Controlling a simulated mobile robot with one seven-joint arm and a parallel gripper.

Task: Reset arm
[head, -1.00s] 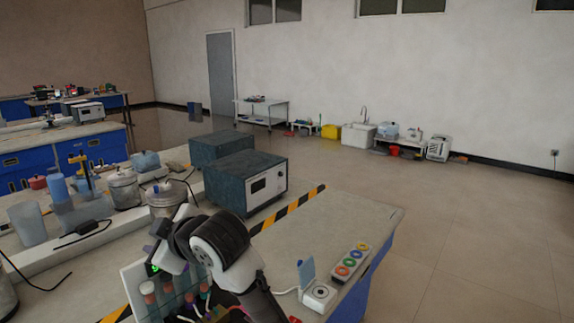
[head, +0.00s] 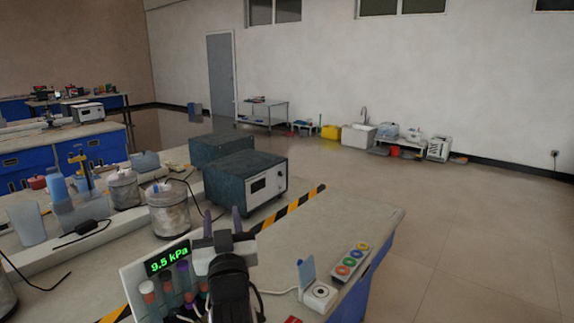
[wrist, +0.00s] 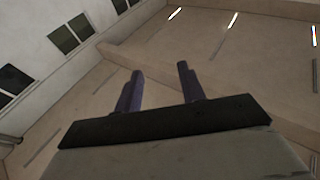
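My gripper (head: 222,222) is raised above the near part of the bench, its two purple fingers pointing up and away from me. In the wrist view the fingers (wrist: 158,88) stand apart with nothing between them, and the ceiling and upper walls lie beyond. The gripper is open and empty. My arm hides part of the panel with the green readout (head: 167,258), which reads 9.5 kPa, and part of the tubes beside it.
Capped tubes (head: 148,291) stand by the readout panel. A white device with a blue flap (head: 319,295) and a strip of coloured rings (head: 350,261) lie on the right. Metal pots (head: 168,210) and dark boxes (head: 245,181) stand behind. The floor to the right is clear.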

